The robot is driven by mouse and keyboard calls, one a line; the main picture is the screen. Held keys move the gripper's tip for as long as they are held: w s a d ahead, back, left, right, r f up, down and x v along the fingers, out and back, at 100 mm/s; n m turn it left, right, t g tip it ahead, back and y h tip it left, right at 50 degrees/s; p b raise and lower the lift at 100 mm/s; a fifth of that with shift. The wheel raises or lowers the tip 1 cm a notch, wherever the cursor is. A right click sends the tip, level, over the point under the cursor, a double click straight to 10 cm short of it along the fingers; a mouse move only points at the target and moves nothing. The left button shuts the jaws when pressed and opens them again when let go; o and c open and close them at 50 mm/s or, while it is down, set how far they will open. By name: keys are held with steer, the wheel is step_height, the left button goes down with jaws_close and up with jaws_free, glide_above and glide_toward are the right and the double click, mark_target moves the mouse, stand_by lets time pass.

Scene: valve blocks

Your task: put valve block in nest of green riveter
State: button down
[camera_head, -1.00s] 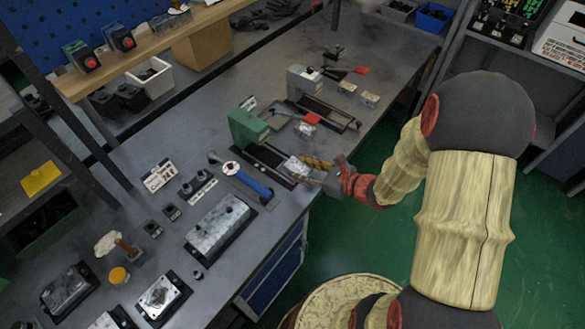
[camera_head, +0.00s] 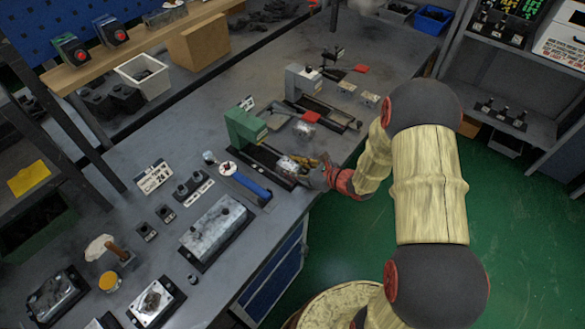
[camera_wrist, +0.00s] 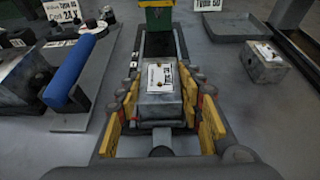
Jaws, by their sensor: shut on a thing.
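The valve block (camera_wrist: 161,82) is a grey metal block with a white label on its top. It sits between the yellow-padded fingers of my gripper (camera_wrist: 160,125), which is shut on it. The green riveter (camera_wrist: 155,18) stands straight ahead in the wrist view, with its dark base running toward the block. In the head view the green riveter (camera_head: 245,126) stands on the bench, and my gripper (camera_head: 318,172) is at the front end of its base. The block (camera_head: 289,165) shows there over the base. The nest itself is hidden, and I cannot tell whether the block touches the base.
A blue-handled tool (camera_wrist: 70,72) lies left of the riveter. Another metal block (camera_wrist: 262,62) rests to the right, near a dark tray (camera_wrist: 238,26). A large metal block (camera_head: 215,228) lies nearer on the bench.

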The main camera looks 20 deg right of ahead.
steer(key=shift+w, duration=0.1)
steer(key=shift+f, duration=0.1)
steer(key=c, duration=1.2)
jaws_free()
steer(key=shift+c, duration=0.2)
steer(key=shift+o, duration=0.4)
